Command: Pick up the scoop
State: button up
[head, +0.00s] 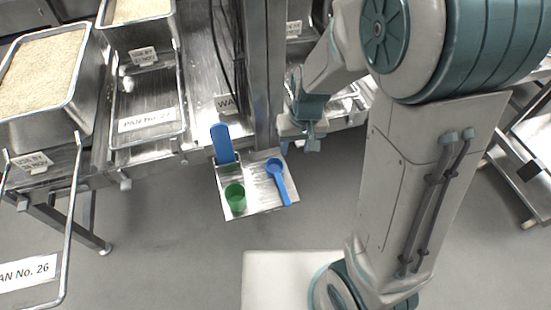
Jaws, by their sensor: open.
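A blue scoop (282,184) with a round bowl and a straight handle lies on the right side of a small metal tray (258,207). Its bowl points to the back and its handle to the front edge. My gripper (303,146) is open and seems empty, just behind and to the right of the scoop. It is apart from the scoop in the picture; its height above the tray is hard to tell.
A green cup (235,197) stands on the tray's left side. A blue paddle-like tool (222,144) stands upright behind it. A metal post (262,80) rises behind the tray. Rice-filled pans (75,100) are at the left. Open floor lies in front.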

jog(key=n+h, duration=0.1)
send_over(281, 184)
notch_tip(281, 184, down, 9)
jog(key=shift+g, duration=0.3)
jog(key=f, duration=0.2)
jog(key=f+b, duration=0.1)
jog(key=f, duration=0.5)
jog(key=shift+w+d+f+b, duration=0.15)
jog(key=shift+d+b, duration=0.2)
jog(key=shift+a+f, duration=0.2)
jog(key=shift+f, duration=1.3)
jog(key=shift+a+f, duration=0.2)
jog(key=shift+f, duration=1.3)
grip_shut()
